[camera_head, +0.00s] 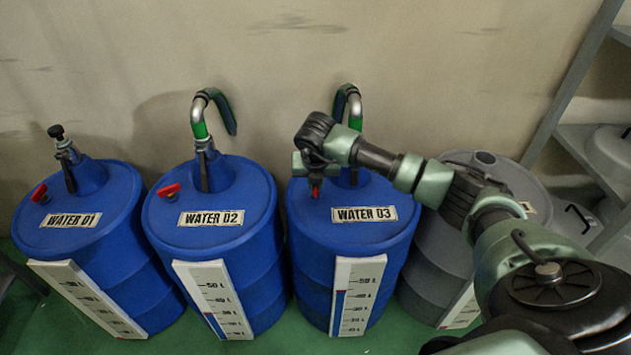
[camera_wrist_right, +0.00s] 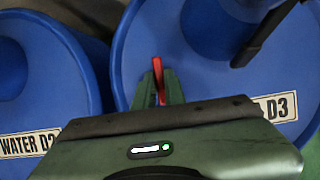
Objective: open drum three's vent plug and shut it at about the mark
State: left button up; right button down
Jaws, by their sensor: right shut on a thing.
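Drum three (camera_head: 300,240) is the blue drum labelled WATER 03, standing upright against the wall. My right gripper (camera_head: 315,183) reaches over its top from the right and is shut on the red vent plug (camera_head: 315,192). In the right wrist view the red plug (camera_wrist_right: 158,72) stands up between the fingertips (camera_wrist_right: 160,90). Most of the plug is hidden by the fingers. The white gauge (camera_head: 357,290) on the drum's front shows a blue column reaching near the 40 line; I cannot make out a separate mark. My left gripper is not in view.
Drums WATER 01 (camera_head: 100,215) and WATER 02 (camera_head: 240,205) stand to the left, each with a red plug on top. A curved pipe (camera_head: 347,95) rises behind my gripper from drum three. A grey drum (camera_head: 420,275) and shelving (camera_head: 590,140) are at right.

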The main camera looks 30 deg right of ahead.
jog(key=c, duration=1.5)
grip_release()
jog(key=shift+r, duration=0.1)
